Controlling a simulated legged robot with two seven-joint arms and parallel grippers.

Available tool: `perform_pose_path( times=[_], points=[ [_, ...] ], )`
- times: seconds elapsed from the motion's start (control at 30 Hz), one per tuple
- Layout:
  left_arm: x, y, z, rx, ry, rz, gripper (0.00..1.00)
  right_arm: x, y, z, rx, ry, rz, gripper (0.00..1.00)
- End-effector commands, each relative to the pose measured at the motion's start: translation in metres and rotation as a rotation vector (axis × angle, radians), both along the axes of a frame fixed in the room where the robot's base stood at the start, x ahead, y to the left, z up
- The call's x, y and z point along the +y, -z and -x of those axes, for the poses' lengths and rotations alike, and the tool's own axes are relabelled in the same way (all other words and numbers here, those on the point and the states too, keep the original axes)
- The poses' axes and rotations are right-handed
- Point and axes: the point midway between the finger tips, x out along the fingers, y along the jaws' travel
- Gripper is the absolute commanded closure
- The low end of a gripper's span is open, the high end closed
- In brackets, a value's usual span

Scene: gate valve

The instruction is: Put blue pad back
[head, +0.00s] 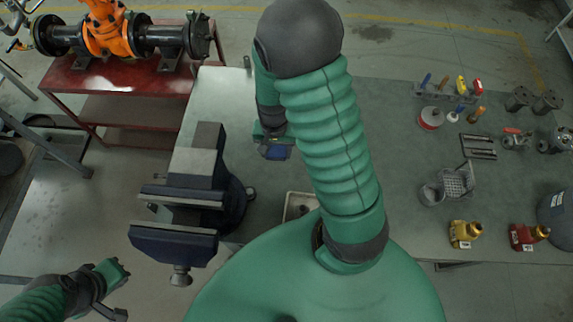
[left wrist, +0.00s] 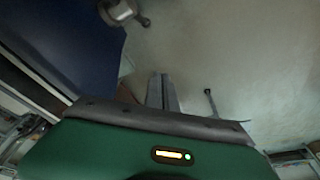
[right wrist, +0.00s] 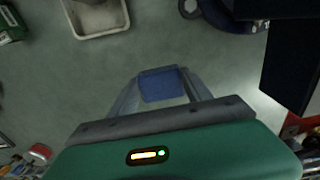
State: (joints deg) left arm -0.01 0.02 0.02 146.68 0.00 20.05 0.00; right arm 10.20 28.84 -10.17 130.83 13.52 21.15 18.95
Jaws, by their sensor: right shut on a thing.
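The blue pad (head: 278,153) is between the fingers of my right gripper (head: 275,148), above the table to the right of the vise (head: 190,195). In the right wrist view the pad (right wrist: 162,86) is a small blue block with a finger on each side, held over the grey tabletop. My left gripper (head: 118,280) is at the lower left, below and left of the vise, apart from it. In the left wrist view its fingers (left wrist: 164,91) are close together with nothing seen between them. My right arm hides part of the table.
A pale tray (head: 298,205) lies on the table (head: 400,130), partly hidden. Hand tools, a wire basket (head: 456,181), a yellow jack (head: 463,233) and a red jack (head: 527,236) stand at the right. An orange valve (head: 103,30) sits on a red bench (head: 115,82) at the back left.

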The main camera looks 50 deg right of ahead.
Motion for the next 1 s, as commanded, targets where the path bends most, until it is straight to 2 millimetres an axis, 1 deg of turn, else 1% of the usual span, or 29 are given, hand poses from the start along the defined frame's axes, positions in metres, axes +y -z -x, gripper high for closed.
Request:
perform_pose_path(
  times=[0.03,0.07,0.2,0.37,0.53,0.6,0.87,0.9,1.0],
  points=[
    [0.000,0.005,0.000,-0.001,0.000,0.000,1.00,0.001,0.007,0.002,0.001,0.009,-0.001,0.75],
    [0.000,0.005,0.000,-0.001,0.000,0.000,1.00,0.002,0.011,0.003,0.002,0.012,-0.001,0.75],
    [0.000,0.005,0.000,-0.001,-0.001,0.000,1.00,0.002,0.041,0.003,0.005,0.016,-0.001,0.75],
    [0.000,0.006,0.000,-0.001,-0.001,0.000,1.00,0.001,0.066,0.002,0.003,0.014,-0.002,0.75],
    [0.000,0.007,0.000,-0.001,-0.001,0.000,1.00,0.001,0.096,0.003,0.003,0.014,-0.002,0.75],
    [0.000,0.007,0.000,-0.001,-0.001,0.000,1.00,0.001,0.101,0.002,0.000,0.013,-0.001,0.75],
    [0.000,0.009,0.000,-0.001,0.000,0.000,1.00,0.001,0.103,0.002,-0.001,0.012,-0.001,0.75],
    [0.000,0.008,0.000,-0.001,0.000,0.000,1.00,0.001,0.103,0.002,-0.001,0.012,-0.001,0.40],
    [0.000,0.008,0.000,-0.001,0.000,0.000,1.00,0.001,0.102,0.001,-0.001,0.012,-0.001,0.27]
  ],
)
